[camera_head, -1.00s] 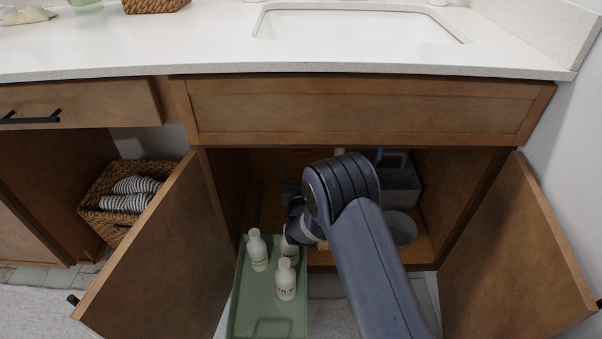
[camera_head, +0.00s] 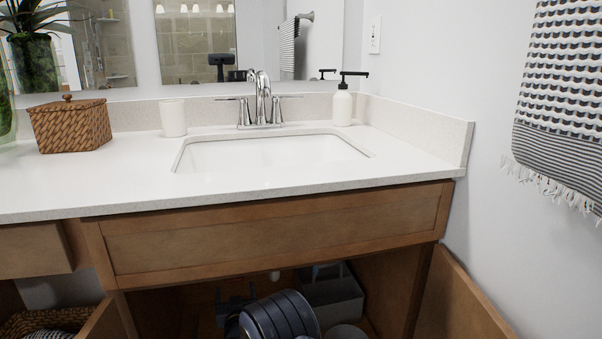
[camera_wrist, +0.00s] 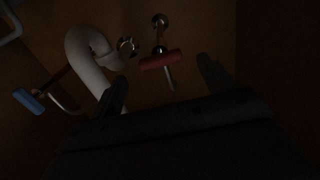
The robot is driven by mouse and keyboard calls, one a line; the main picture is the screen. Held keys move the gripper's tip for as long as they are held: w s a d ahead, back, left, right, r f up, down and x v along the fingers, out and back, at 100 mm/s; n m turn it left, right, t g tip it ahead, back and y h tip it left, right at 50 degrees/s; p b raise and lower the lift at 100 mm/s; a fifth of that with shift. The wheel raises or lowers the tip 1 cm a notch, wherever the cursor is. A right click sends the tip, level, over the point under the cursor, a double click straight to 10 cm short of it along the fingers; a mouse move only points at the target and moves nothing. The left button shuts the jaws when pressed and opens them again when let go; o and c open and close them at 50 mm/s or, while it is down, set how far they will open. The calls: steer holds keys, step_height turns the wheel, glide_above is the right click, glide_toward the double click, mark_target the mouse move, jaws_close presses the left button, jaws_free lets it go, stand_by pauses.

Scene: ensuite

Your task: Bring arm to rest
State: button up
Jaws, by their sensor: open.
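My gripper (camera_wrist: 165,90) shows in the wrist view with its two dark fingers spread apart and nothing between them. It is inside the dark open cabinet under the sink, facing the plumbing. A white curved drain pipe (camera_wrist: 84,48) and a valve with a red handle (camera_wrist: 160,60) are beyond the fingers.
The countertop (camera_head: 110,190) with a sink (camera_head: 270,153) is above the opening. An open cabinet door (camera_head: 462,300) stands at the right. A grey caddy (camera_head: 333,300) is inside the cabinet. A valve with a blue handle (camera_wrist: 28,100) is at the left in the wrist view.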

mark_target(234, 281)
steer(key=shift+b+x, duration=0.85)
steer(key=shift+x, duration=2)
steer(key=shift+s, duration=0.1)
